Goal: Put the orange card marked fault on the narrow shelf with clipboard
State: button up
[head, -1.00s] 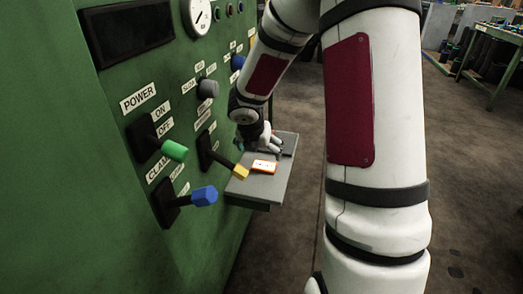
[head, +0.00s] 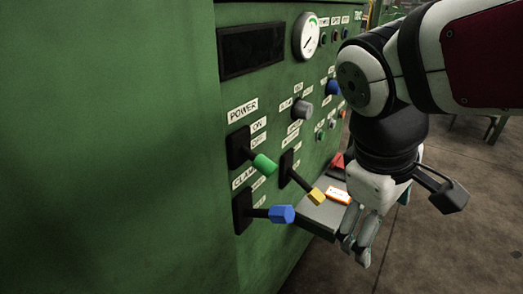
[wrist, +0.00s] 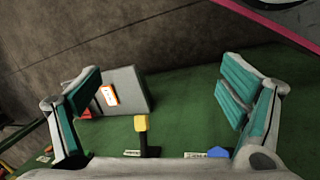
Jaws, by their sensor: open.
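The orange card (head: 338,195), with a white face, lies flat on the narrow grey shelf (head: 318,216) jutting from the green machine. Its writing is too small to read. In the wrist view the card (wrist: 109,95) lies near the left finger in the picture, on the grey shelf (wrist: 132,90). My gripper (head: 357,246) is open, its fingers pointing down in front of the shelf at the right. In the wrist view my gripper (wrist: 160,88) has its teal pads wide apart with nothing held. I cannot make out a clipboard for sure.
The machine's panel carries a green-tipped lever (head: 264,164), a blue-tipped lever (head: 281,214) and a yellow-tipped lever (head: 316,196) close to the shelf. A red object (head: 338,166) shows behind the card. Open floor (head: 450,230) lies at the right.

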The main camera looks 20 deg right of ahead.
jog(key=s+a+m+y, duration=0.3)
jog(key=s+a+m, duration=0.1)
jog(key=s+a, duration=0.3)
jog(key=shift+s+f+y, duration=0.25)
jog(key=shift+s+y, duration=0.05)
jog(key=shift+s, duration=0.25)
notch_tip(320, 180, up, 30)
jog(key=t+p, duration=0.3)
jog(key=p, duration=2.5)
jog(key=shift+d+r+t, duration=0.15)
jog(key=shift+d+t, duration=0.05)
jog(key=shift+t, duration=0.2)
